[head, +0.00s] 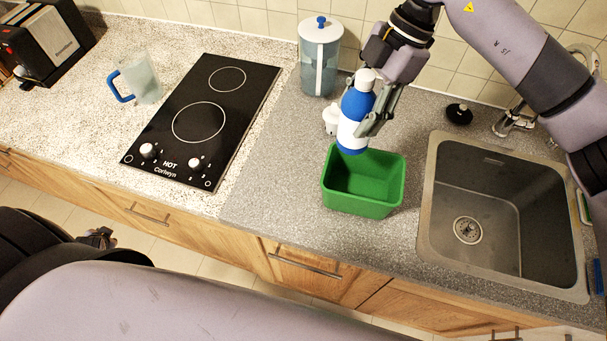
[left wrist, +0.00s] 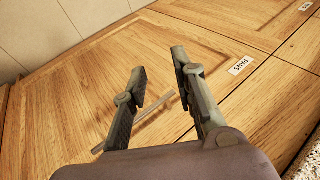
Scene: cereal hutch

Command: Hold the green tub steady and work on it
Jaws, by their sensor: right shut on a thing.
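The green tub (head: 362,205) stands on the grey counter, left of the sink, and looks empty where its inside shows. My right gripper (head: 370,118) is shut on a blue and white bottle (head: 351,133) with a white cap. It holds the bottle upright over the back left part of the tub; I cannot tell whether the bottle's base touches the rim. My left gripper (left wrist: 160,85) is open and empty in front of a wooden cupboard door in the left wrist view. In the head view it shows small and dark at the lower left, away from the tub.
A black hob (head: 205,120) lies left of the tub. A clear jug with a blue handle (head: 140,80) and a toaster (head: 45,45) stand further left. A lidded pitcher (head: 319,60) stands behind. The sink (head: 500,215) is at the right. Counter in front of the hob is narrow.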

